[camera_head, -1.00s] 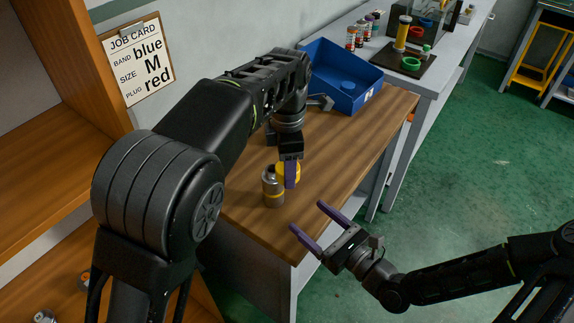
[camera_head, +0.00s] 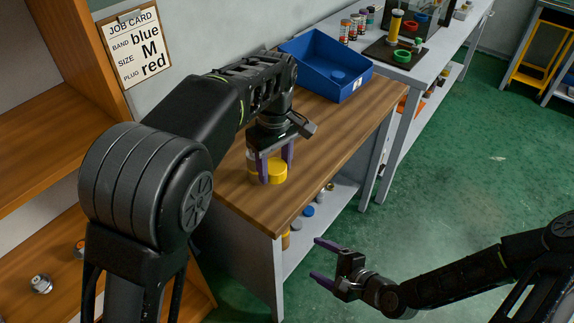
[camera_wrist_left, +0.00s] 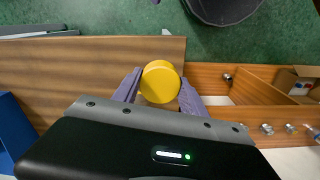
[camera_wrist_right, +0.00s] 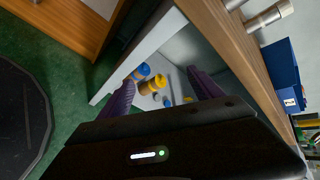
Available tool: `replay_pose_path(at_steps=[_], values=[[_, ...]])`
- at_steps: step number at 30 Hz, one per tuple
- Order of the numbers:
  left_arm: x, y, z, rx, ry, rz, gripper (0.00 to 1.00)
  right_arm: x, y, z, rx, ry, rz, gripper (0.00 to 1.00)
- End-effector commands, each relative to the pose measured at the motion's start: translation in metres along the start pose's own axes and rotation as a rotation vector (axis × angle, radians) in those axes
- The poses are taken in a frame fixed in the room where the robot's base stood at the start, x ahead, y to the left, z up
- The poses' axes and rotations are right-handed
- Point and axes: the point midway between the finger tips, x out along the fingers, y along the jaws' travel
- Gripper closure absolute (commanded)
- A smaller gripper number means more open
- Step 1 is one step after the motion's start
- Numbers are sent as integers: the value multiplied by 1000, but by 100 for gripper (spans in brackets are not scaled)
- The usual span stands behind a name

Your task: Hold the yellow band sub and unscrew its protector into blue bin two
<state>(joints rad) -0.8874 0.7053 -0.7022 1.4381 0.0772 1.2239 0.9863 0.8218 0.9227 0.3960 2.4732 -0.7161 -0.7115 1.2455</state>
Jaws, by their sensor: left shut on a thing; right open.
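My left gripper (camera_head: 277,167) points down over the near part of the wooden bench, shut on a yellow round cap (camera_head: 276,172). The cap's flat face fills the gap between the purple fingers in the left wrist view (camera_wrist_left: 160,82). Whether a body hangs below the cap is hidden. A grey cylinder, probably the yellow band sub, is mostly hidden behind the left finger (camera_head: 252,157). A silver cylinder shows at the top of the right wrist view (camera_wrist_right: 268,17). The blue bin (camera_head: 308,72), its tag hard to read, sits at the bench's far end. My right gripper (camera_head: 316,258) is open and empty, off the bench's front right.
A job card (camera_head: 137,47) reads band blue, size M, plug red. Under the bench (camera_head: 345,125), a shelf holds yellow, blue and silver pieces (camera_wrist_right: 155,82). A grey table (camera_head: 425,75) behind holds cans and a dark stand. Open green floor lies right.

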Motion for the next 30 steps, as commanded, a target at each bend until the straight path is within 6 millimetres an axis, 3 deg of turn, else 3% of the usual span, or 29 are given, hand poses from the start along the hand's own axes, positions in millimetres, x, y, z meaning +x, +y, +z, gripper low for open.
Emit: replay_pose_path(at_steps=[5, 9, 12, 18, 27, 30], values=[[5, -33, -30, 381, 1, -5, 99, -5, 83, -4, -417, -4, 311, 25], [10, -71, -59, 635, -7, -4, 99, -25, 146, 1, -729, -119, 574, 25], [12, -96, -77, 723, -15, 4, 99, -39, 173, 6, -883, -201, 703, 25], [13, -120, -92, 731, -22, 14, 99, -44, 185, 12, -1000, -257, 782, 25], [13, -122, -93, 726, -24, 14, 99, -45, 185, 13, -1012, -260, 788, 25], [13, -122, -93, 726, -24, 14, 99, -44, 185, 13, -1011, -260, 788, 31]])
